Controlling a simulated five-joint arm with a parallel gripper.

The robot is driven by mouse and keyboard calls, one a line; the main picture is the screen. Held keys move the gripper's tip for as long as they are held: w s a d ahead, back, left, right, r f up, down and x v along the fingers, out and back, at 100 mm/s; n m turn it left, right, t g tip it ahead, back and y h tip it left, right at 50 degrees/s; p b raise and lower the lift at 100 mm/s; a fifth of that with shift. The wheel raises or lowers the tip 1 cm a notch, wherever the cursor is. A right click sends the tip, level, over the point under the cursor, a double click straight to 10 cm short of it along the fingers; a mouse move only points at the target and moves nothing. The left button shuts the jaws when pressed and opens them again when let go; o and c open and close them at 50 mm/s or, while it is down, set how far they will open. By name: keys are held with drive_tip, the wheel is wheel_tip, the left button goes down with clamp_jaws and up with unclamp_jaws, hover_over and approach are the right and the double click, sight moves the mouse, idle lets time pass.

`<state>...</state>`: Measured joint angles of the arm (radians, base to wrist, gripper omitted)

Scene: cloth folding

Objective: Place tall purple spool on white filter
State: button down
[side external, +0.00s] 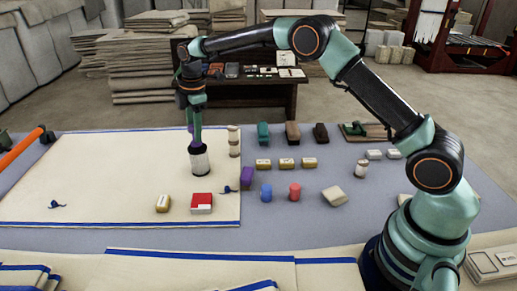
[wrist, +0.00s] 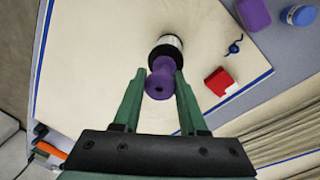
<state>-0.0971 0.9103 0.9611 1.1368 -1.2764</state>
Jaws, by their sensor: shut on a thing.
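The tall purple spool (wrist: 160,84) is held between the fingertips of my gripper (wrist: 158,82), with its end and centre hole facing the wrist camera. My gripper (side external: 193,137) points straight down in the side view, with the spool mostly hidden by the fingers. The white filter (side external: 199,162), a white cylinder with black ends, stands upright on the cream cloth directly under the spool. It also shows in the wrist view (wrist: 171,41), partly covered by the spool. I cannot tell whether the spool touches the filter's top.
A red and white box (side external: 201,203) and a tan block (side external: 163,203) sit in front of the filter. A stack of pale spools (side external: 234,141) stands close behind to the right. A purple block (side external: 246,178) lies right. The cream cloth (side external: 100,175) is mostly clear leftward.

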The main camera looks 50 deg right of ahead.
drive_tip(key=shift+f, duration=0.3)
drive_tip(key=shift+f, duration=0.1)
drive_tip(key=shift+c, duration=2.2)
unclamp_jaws()
